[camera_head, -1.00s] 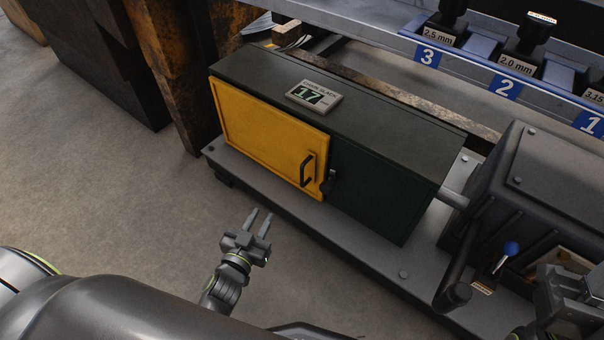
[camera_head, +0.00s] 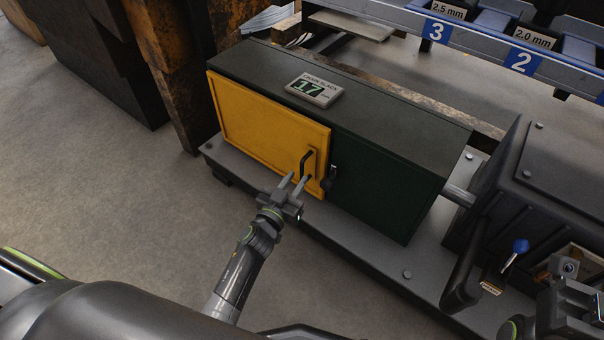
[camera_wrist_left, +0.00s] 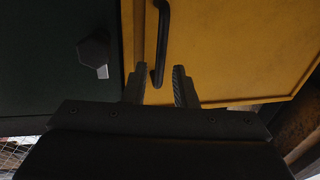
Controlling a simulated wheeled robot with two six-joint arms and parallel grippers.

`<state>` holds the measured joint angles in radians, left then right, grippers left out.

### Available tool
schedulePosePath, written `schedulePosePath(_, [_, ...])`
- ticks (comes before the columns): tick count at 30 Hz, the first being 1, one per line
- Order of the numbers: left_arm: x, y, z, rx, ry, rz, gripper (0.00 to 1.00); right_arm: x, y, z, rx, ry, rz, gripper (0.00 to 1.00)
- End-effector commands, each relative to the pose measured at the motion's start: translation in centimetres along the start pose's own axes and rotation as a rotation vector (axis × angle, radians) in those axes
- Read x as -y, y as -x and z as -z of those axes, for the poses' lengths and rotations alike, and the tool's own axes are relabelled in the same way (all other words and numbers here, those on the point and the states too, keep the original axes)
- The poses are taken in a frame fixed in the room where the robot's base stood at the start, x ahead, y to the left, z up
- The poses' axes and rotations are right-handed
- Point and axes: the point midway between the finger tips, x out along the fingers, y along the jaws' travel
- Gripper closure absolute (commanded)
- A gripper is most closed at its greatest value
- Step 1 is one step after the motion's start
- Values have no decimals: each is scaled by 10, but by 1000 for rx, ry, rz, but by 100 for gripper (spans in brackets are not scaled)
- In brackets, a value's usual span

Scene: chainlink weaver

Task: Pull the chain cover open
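The chain cover is a yellow door (camera_head: 262,130) on the front of a dark green box, and it looks closed. Its black bar handle (camera_head: 307,161) is near the door's right edge. A dark latch knob (camera_head: 331,178) sits on the green panel beside it. My left gripper (camera_head: 295,180) is open just in front of the handle's lower end. In the left wrist view, the fingers (camera_wrist_left: 157,88) are apart, with the handle (camera_wrist_left: 160,45) between and beyond them; I cannot tell contact. My right gripper (camera_head: 585,300) is partly cut off at the lower right.
A counter display (camera_head: 314,91) reading 17 sits on the box top. A grey base plate (camera_head: 370,255) runs under the box. A lever with a blue knob (camera_head: 520,246) stands at right. A blue numbered rack (camera_head: 480,45) is behind. The floor at left is clear.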

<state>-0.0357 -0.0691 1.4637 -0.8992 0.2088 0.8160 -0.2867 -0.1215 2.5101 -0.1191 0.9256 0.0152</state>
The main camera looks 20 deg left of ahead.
Motion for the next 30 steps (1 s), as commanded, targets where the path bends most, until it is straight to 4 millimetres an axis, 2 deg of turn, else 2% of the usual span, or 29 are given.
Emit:
schedulePosePath(3, [0,-22,-2,-2,-2,0,75,1,9,0,-7,9,-5,64])
schedulePosePath(9, [0,-40,-1,0,-1,0,75,2,1,-7,-42,-10,-42,64])
schedulePosePath(21, [0,-46,0,1,0,0,75,2,-1,-9,-47,-15,-48,64])
schedulePosePath(27, [0,-45,0,1,0,0,100,2,-1,-9,-47,-15,-48,64])
schedulePosePath(30, [0,-45,0,1,0,0,100,2,-1,-9,-47,-15,-48,64])
